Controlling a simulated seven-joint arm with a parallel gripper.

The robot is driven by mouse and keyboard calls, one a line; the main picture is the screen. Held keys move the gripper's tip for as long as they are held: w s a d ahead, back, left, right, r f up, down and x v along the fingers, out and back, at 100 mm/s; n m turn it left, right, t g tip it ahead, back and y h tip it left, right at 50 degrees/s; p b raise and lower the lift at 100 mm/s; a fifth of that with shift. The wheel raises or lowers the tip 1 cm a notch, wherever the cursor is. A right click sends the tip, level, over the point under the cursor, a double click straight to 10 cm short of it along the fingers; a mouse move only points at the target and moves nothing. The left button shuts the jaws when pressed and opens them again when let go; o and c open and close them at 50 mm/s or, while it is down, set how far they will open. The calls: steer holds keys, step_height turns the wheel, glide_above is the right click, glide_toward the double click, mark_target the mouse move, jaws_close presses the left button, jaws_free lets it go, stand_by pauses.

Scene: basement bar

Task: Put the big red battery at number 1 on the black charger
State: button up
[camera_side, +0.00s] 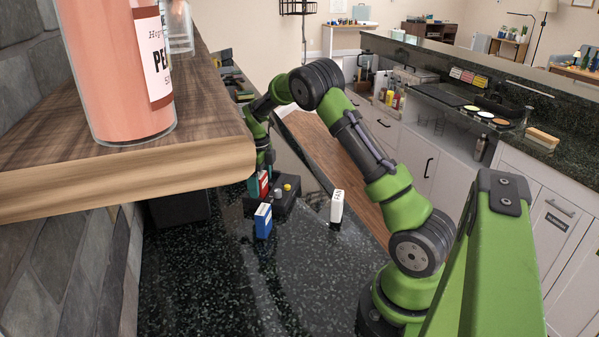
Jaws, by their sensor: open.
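The red battery (263,185) stands at the left back of the black charger (290,206), partly hidden by my gripper. I cannot tell whether it sits in a slot or is just above one. My gripper (264,168) points down at the red battery, with its fingers open around or right beside its top. The number markings on the charger are too small to read. A blue battery (263,221) with a white top stands at the charger's front left.
A white block marked FAN (337,208) stands right of the charger. A wooden shelf (130,165) with a pink bottle (115,70) overhangs the left. The dark counter (230,285) is clear in front. More small items (228,70) lie at the counter's far end.

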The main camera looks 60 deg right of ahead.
step_height(320, 180, up, 17)
stand_by(0.4)
steer(key=s+a+r+n+t+y, duration=0.1)
steer(key=s+a+n+t, duration=0.2)
steer(key=s+a+n, duration=0.8)
steer(key=s+a+r+n+t+y, duration=0.1)
steer(key=s+a+n+t, duration=0.3)
steer(key=s+a+n, duration=0.6)
steer(key=a+n, duration=0.4)
steer(key=n, duration=0.5)
steer(key=shift+s+a+r, duration=0.25)
steer(key=shift+s+a, duration=0.15)
